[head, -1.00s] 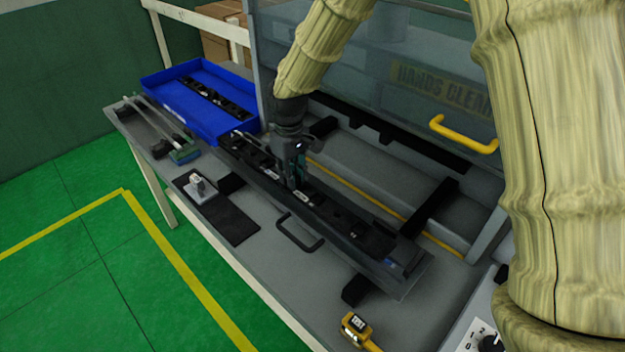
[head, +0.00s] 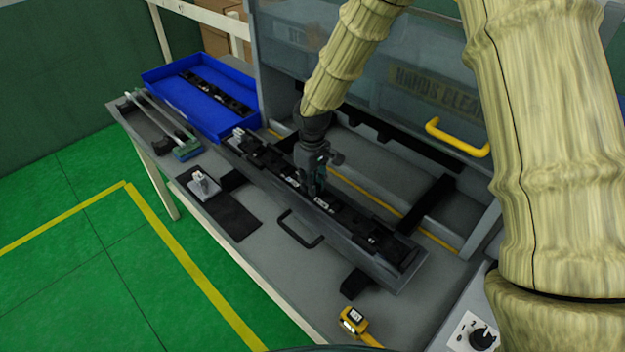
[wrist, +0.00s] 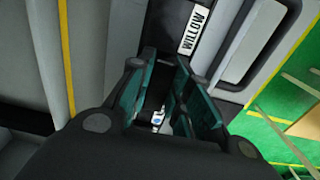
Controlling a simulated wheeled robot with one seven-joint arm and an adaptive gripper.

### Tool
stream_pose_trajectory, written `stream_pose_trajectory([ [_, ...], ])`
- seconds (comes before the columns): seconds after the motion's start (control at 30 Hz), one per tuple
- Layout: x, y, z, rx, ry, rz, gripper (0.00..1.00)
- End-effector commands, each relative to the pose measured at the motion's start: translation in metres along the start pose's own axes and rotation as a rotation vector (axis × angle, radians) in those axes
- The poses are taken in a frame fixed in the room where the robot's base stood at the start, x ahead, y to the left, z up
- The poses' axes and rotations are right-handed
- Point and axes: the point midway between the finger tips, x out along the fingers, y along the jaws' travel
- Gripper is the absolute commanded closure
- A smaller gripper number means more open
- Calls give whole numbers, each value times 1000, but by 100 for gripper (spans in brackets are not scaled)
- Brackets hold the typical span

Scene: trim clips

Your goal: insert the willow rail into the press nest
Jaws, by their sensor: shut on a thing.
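The long black rail (head: 350,222) carries several small clips and lies along the grey press nest (head: 388,278), in front of the machine. My gripper (head: 315,190) points down at the middle of the rail and is shut on it. In the wrist view the gripper's teal fingers (wrist: 165,95) stand on both sides of a dark part of the rail with a white and blue clip (wrist: 157,120). I cannot tell whether the rail is fully seated.
A blue tray (head: 172,98) with another dark strip (head: 215,93) stands at the far left, with long tools (head: 165,125) beside it. A black mat (head: 232,218) with a small grey fixture lies in front. A raised guard with a yellow handle (head: 457,138) hangs behind.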

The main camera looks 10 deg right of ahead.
Motion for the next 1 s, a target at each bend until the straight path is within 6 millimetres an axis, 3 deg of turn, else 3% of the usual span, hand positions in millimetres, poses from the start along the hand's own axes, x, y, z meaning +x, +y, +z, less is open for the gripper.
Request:
stream_pose_trajectory([
  [0.23,1,0,0,1,1,0,100],
  [0.27,1,0,0,1,1,0,77],
  [0.37,1,0,0,1,1,0,59],
  [0.77,-2,1,-1,1,2,0,59],
  [1.0,-26,1,-1,2,5,1,59],
])
